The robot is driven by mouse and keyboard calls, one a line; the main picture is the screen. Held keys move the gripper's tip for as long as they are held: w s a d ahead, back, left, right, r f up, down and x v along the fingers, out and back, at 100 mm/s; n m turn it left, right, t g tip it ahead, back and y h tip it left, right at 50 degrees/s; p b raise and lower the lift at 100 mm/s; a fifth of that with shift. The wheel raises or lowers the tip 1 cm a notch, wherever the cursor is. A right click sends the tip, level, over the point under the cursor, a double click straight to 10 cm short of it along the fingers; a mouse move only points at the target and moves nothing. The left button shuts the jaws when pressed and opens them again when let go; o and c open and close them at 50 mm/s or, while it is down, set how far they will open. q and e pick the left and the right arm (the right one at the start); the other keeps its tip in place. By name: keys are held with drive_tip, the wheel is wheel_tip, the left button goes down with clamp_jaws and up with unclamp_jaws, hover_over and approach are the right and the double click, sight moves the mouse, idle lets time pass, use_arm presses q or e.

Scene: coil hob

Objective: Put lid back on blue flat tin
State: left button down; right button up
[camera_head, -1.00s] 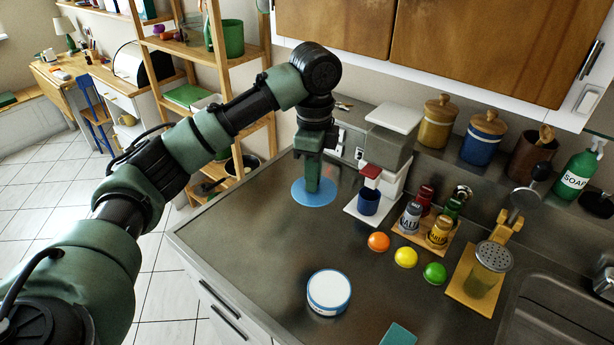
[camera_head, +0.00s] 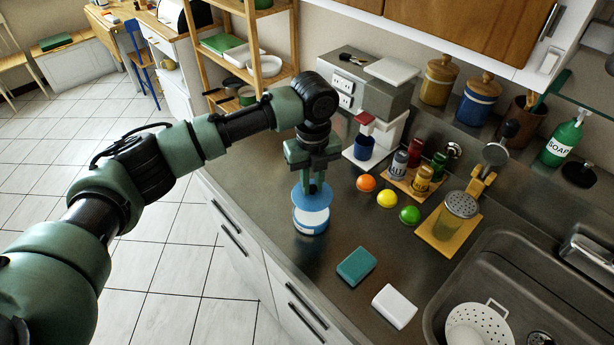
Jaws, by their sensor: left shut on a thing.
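The flat tin (camera_head: 311,226), white with a blue band, stands upright on the counter near its left edge. The round blue lid (camera_head: 299,199) is in my left gripper (camera_head: 313,187), which points down and is shut on the lid's middle. The lid looks about level and is over the tin, hiding the tin's open top. I cannot tell whether the lid touches the rim or hangs just above it. My right gripper is not in view.
An orange ball (camera_head: 366,183), a yellow ball (camera_head: 387,199) and a green ball (camera_head: 409,215) lie to the right. A teal block (camera_head: 356,266) and a white block (camera_head: 394,306) lie nearer the front. The sink (camera_head: 440,300) is at right.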

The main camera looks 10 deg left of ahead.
sight(312, 195)
use_arm(q)
drive_tip(key=shift+w+a+f+b, duration=0.15)
drive_tip(key=shift+f+b, duration=0.45)
drive_tip(key=shift+f, duration=0.1)
wheel_tip(312, 195, down, 3)
drive_tip(key=b, duration=0.3)
drive_tip(key=shift+r, duration=0.15)
drive_tip(key=shift+f, duration=1)
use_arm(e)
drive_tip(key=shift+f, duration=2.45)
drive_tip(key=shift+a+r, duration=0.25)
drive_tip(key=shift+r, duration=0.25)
use_arm(q)
drive_tip(key=shift+p, duration=0.85)
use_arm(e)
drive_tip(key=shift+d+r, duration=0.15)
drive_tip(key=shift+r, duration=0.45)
use_arm(q)
drive_tip(key=shift+f, duration=0.15)
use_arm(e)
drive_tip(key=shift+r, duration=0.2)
use_arm(q)
drive_tip(key=shift+p, duration=0.7)
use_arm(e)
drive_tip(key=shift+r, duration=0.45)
